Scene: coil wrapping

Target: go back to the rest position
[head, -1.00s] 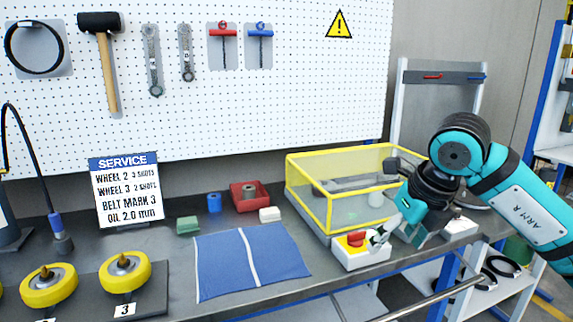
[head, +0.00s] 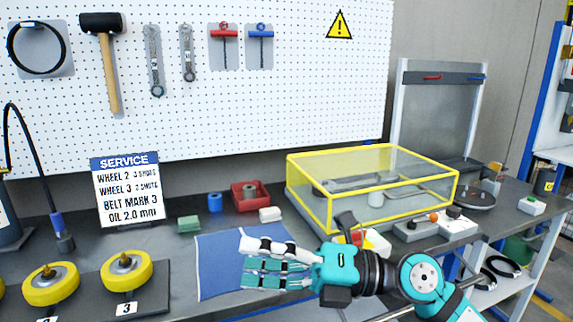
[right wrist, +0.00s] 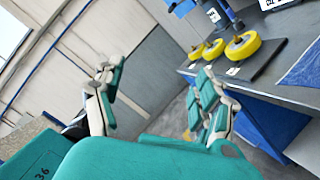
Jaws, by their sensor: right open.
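My right gripper (head: 262,262) is open and empty in the head view. It points left above the front part of the blue cloth (head: 215,255). Its two fingers also show spread apart in the right wrist view (right wrist: 155,100), with nothing between them. The white switch box (head: 376,244) stands behind my right gripper and is partly hidden by it. The clear box with yellow edges (head: 322,215) stands behind that on the bench. My left gripper is not in view.
Yellow wheels (head: 126,272) stand on dark plates at the left; they also show in the right wrist view (right wrist: 242,46). A service sign (head: 127,190), a red tray (head: 238,205) and small blocks stand along the back. A white-and-grey device (head: 440,225) is at the right.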

